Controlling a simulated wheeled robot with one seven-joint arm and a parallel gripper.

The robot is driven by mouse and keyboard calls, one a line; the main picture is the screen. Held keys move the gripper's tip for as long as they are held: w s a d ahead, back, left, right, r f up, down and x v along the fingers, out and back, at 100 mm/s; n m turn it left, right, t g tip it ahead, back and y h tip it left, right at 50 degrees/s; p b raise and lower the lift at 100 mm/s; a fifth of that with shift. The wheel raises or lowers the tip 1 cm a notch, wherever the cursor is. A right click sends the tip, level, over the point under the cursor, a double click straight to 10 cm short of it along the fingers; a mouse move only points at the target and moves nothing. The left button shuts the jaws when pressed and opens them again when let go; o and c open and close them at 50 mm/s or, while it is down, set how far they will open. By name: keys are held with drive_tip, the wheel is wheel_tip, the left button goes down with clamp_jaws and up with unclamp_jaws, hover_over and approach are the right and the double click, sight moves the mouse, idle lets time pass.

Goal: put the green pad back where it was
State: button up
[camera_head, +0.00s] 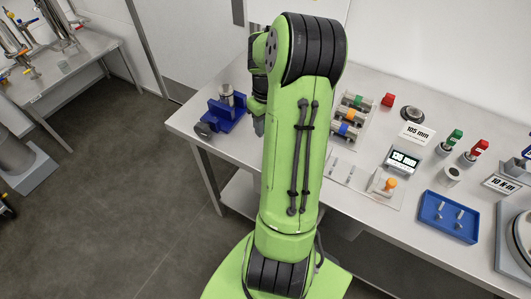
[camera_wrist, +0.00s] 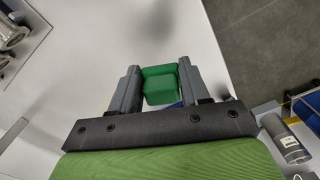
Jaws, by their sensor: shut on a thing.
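The green pad (camera_wrist: 160,85) is a small green block between the two grey fingers of my gripper (camera_wrist: 158,88) in the wrist view. My gripper is shut on it, with a finger against each side. The pad appears to be above the white table; I cannot tell how high. In the head view my green arm hides the pad, and only a grey part of my gripper (camera_head: 259,126) shows beside the arm, right of the blue fixture (camera_head: 222,117).
A metal cylinder (camera_head: 226,95) stands at the blue fixture. The table's left edge is close to the fixture.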

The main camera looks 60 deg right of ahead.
wheel_tip(320, 180, down, 8)
drive_tip(key=shift+r+b, duration=0.15)
drive_tip(key=shift+b, duration=0.35)
drive_tip(key=shift+d, duration=0.1)
drive_tip(key=shift+f, duration=0.3)
drive_tip(key=o, duration=1)
drive_tip(key=shift+r, duration=0.15)
